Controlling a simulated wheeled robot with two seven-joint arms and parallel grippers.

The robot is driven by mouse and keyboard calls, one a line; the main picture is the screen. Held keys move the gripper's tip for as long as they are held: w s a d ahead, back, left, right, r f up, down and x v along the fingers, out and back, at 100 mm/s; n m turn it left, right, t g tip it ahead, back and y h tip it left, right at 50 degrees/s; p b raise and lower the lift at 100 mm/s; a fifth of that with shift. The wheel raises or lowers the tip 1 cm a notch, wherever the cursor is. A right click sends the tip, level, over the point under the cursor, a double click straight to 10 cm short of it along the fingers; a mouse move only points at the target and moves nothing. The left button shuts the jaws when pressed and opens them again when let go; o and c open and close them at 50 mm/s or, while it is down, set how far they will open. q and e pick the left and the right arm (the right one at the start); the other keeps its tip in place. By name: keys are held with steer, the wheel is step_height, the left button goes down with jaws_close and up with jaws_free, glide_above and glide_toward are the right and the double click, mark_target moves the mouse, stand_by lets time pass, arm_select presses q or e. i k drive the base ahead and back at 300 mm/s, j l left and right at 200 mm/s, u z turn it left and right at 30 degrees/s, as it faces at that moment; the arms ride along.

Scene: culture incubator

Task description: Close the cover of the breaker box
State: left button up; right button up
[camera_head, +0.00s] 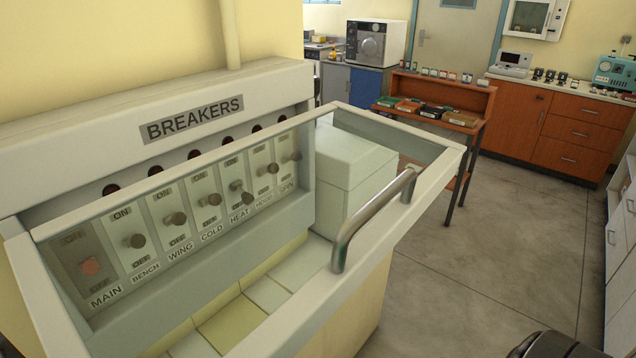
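The breaker box (66,132) stands against the wall at the left, with a "BREAKERS" label (192,119) on its top. Its cover (442,163) is open, a pale frame that sticks out from the box toward me. The breaker panel shows through the frame. A metal bar handle (371,218) is on the cover's outer edge. A dark rounded part at the bottom right edge seems to be mine.
A white block-shaped box (348,170) stands at the right, just behind the cover's frame. Tiled counter (235,325) lies below. An orange-brown bench (432,100) and cabinets (560,130) stand at the back. The grey floor (500,260) at the right is clear.

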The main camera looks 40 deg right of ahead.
mark_target(285, 332)
steer(key=z, duration=0.85)
